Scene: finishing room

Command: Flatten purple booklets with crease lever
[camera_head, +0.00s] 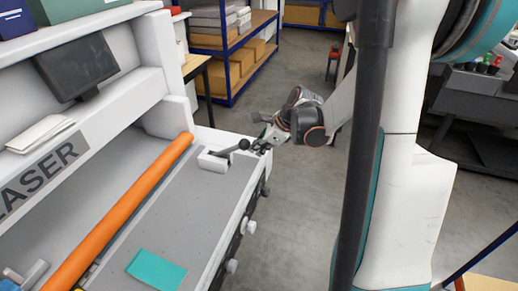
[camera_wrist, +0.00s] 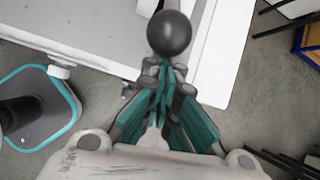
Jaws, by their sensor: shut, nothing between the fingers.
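The crease lever (camera_head: 229,149) is a dark bar on a white block at the far right corner of the grey work bed (camera_head: 178,208). Its black ball knob (camera_head: 244,144) points toward my gripper. In the wrist view the ball knob (camera_wrist: 169,33) shows large, just beyond my fingertips. My gripper (camera_wrist: 166,72) is shut and empty, close to the knob; whether it touches the knob I cannot tell. In the head view my gripper (camera_head: 262,145) is at the machine's right edge. A flat teal booklet (camera_head: 157,269) lies on the bed's near part. I see no purple booklet.
An orange roller (camera_head: 118,212) runs along the bed's left side. A dark screen (camera_head: 77,67) and white papers (camera_head: 40,133) are on the machine's upper left. Knobs (camera_head: 231,266) stick out from its right side. A blue shelf rack (camera_head: 236,48) stands behind. Grey floor is open right of the machine.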

